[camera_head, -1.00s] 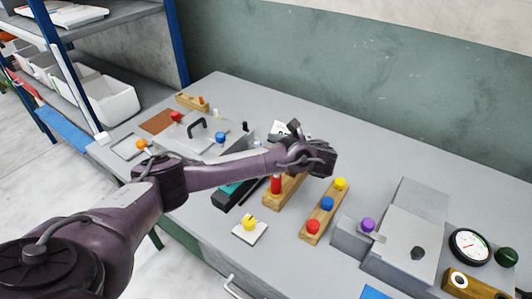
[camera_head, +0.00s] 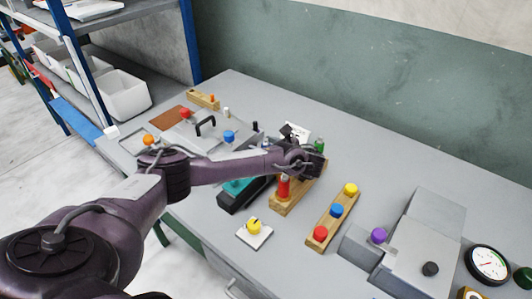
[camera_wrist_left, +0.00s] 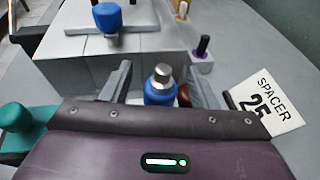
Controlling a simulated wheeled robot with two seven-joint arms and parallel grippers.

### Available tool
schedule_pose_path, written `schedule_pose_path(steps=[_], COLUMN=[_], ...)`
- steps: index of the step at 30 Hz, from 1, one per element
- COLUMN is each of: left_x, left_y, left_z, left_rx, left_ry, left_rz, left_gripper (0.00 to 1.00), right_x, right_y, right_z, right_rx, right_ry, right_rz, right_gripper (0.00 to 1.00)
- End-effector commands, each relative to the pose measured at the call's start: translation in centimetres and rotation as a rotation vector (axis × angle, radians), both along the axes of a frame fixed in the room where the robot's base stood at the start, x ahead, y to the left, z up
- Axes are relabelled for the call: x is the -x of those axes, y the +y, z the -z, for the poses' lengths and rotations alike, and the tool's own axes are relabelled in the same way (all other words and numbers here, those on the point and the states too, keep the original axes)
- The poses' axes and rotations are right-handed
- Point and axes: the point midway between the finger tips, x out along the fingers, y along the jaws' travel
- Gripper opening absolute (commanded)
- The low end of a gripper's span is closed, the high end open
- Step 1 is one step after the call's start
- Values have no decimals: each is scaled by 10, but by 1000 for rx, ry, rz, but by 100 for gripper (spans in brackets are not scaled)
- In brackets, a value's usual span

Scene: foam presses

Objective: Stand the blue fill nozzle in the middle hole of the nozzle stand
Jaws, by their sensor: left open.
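The blue fill nozzle (camera_wrist_left: 160,88), a blue body with a silver tip, shows upright in the left wrist view. My left gripper (camera_wrist_left: 163,76) is open, with one finger on each side of it; I cannot tell whether either touches. In the head view my left gripper (camera_head: 314,161) is over the far end of the wooden nozzle stand (camera_head: 300,196) and hides the blue nozzle. A red nozzle (camera_head: 283,187) stands at the near end. The stand's middle hole cannot be made out. My right gripper is not in view.
A wooden rack with red, blue and yellow knobs (camera_head: 335,218) lies right of the stand. A teal-topped dark tray (camera_head: 240,192) is on its left. A spacer card (camera_wrist_left: 270,103) and a grey press (camera_wrist_left: 110,60) stand nearby. A purple-knobbed press (camera_head: 420,240) stands at right.

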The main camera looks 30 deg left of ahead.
Motion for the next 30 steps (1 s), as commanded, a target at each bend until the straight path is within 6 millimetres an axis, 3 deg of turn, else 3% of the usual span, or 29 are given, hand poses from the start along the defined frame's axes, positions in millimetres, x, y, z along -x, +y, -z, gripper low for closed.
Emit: schedule_pose_path(steps=[10,23,30], left_x=[-3,-3,-3], left_y=[10,10,10], left_z=[4,4,3], left_rx=[0,1,1], left_ry=[-1,-1,-2], left_rz=[1,1,-1], left_gripper=[54,0,0], right_x=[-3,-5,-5], right_y=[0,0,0], right_z=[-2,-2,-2], right_rx=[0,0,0], right_ry=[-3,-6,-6], right_rz=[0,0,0], right_gripper=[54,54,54])
